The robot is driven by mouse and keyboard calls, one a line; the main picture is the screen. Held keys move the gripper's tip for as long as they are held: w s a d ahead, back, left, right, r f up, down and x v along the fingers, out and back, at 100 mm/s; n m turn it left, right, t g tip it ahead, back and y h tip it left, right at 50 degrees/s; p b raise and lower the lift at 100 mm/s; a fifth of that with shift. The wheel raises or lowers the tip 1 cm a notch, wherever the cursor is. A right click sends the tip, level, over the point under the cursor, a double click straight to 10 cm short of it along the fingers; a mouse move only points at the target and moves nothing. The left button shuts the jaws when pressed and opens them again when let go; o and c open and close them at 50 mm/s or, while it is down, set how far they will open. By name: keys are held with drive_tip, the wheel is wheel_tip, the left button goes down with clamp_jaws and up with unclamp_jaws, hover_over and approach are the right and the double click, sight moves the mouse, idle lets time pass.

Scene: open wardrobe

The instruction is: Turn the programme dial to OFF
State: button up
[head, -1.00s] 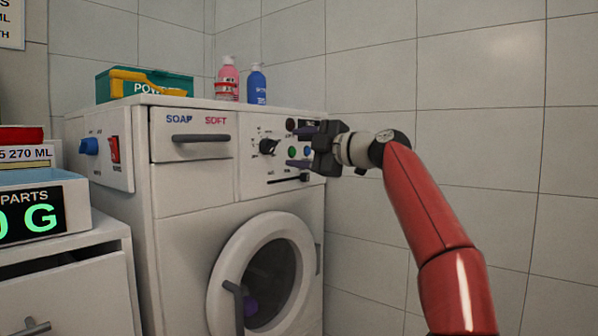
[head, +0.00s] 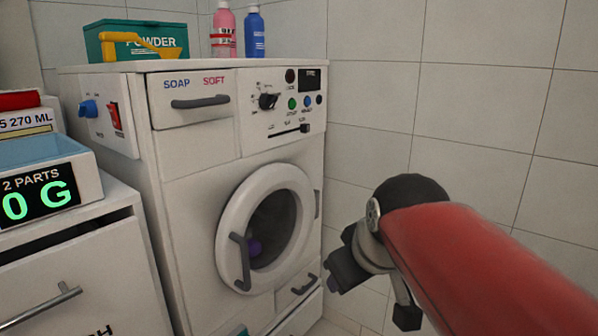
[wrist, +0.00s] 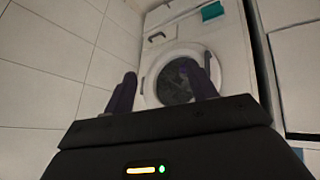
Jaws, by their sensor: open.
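The programme dial (head: 268,101) is a black knob on the white control panel at the upper right of the washing machine (head: 200,230). Small markings ring it, too small to read, so I cannot tell which one it points at. My gripper (head: 340,270) is low and to the right in the head view, well apart from the dial and in front of the machine's right side. In the wrist view my gripper (wrist: 163,88) has its two dark fingers spread with nothing between them. The round door (wrist: 174,78) shows beyond them; the dial does not show there.
Beside the dial are green (head: 292,103) and blue buttons, a dark display (head: 309,80) and a slider (head: 290,131). The soap drawer (head: 190,125) is left of it. A powder box (head: 135,42) and two bottles stand on top. A tiled wall (head: 480,110) closes the right.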

drive_tip(key=s+d+f+m+p, duration=0.1)
drive_tip(key=s+d+f+m, duration=0.2)
drive_tip(key=s+f, duration=0.2)
drive_tip(key=s+d+f+m+g+h, duration=0.1)
drive_tip(key=s+d+f+m, duration=0.2)
drive_tip(key=s, duration=0.3)
drive_tip(key=shift+s+d+f+g+p, duration=0.3)
drive_tip(key=shift+s+d+f+p, duration=0.1)
drive_tip(key=shift+f, duration=0.45)
idle(0.6)
